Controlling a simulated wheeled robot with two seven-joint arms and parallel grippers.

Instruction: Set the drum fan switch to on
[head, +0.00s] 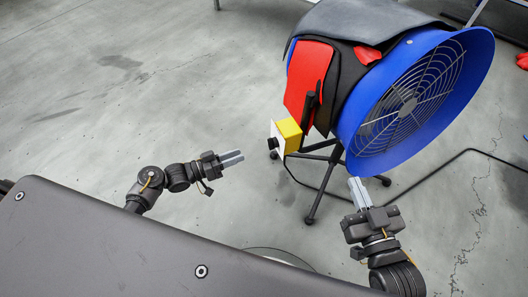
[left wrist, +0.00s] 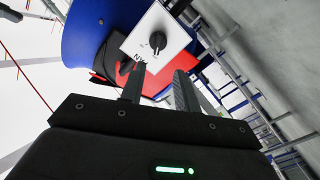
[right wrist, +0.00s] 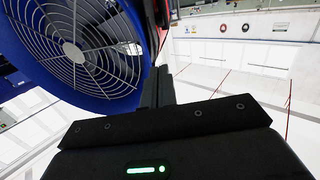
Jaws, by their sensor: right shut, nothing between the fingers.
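The drum fan (head: 410,105) is a blue drum with a grey grille on a dark stand. Its switch is a black knob (head: 272,143) on the white face of a yellow box (head: 289,134) at the fan's side. In the left wrist view the knob (left wrist: 158,41) sits on the white plate (left wrist: 168,28), beyond my fingertips. Its setting is too small to read. My left gripper (head: 238,158) is open and empty, left of the box and apart from it. My right gripper (head: 356,188) is shut and empty, below the fan's drum.
The stand's legs (head: 318,198) spread on the floor below. A dark cable (head: 430,172) runs across the floor at right. The floor left of the fan is clear.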

